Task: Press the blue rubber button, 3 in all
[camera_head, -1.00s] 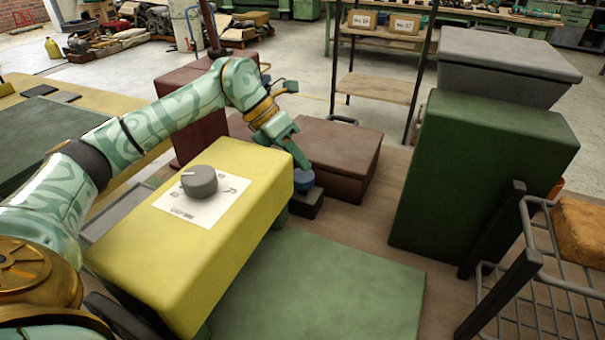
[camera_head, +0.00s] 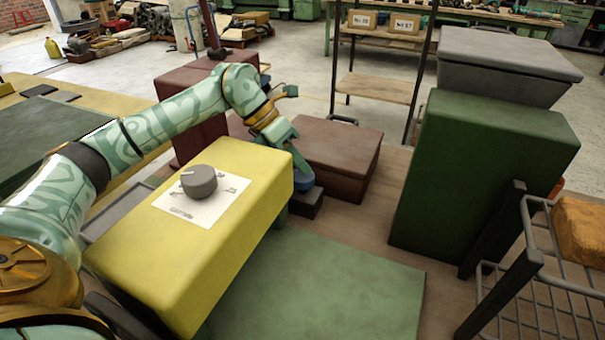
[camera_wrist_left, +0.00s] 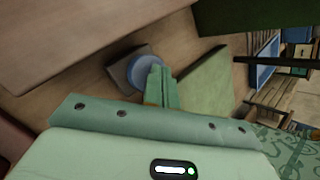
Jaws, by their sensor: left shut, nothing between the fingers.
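The blue rubber button (camera_head: 304,188) sits on a small dark block (camera_head: 307,204) just past the far right end of the yellow box. My left gripper (camera_head: 302,175) is shut and empty, pointing down at the button and hiding part of it. In the left wrist view the button (camera_wrist_left: 145,64) shows as a round blue disc on its block (camera_wrist_left: 119,72). The shut fingertips (camera_wrist_left: 156,72) overlap its near right edge there. I cannot tell whether they press on it or only hover close. My right gripper is not in view.
The yellow box (camera_head: 235,245) with a grey knob (camera_head: 199,181) stands beneath my left arm. A dark red box (camera_head: 336,155) lies behind the button. A tall green box (camera_head: 480,180) and a wire rack (camera_head: 540,270) stand at right. A flat green mat (camera_head: 330,290) lies in front.

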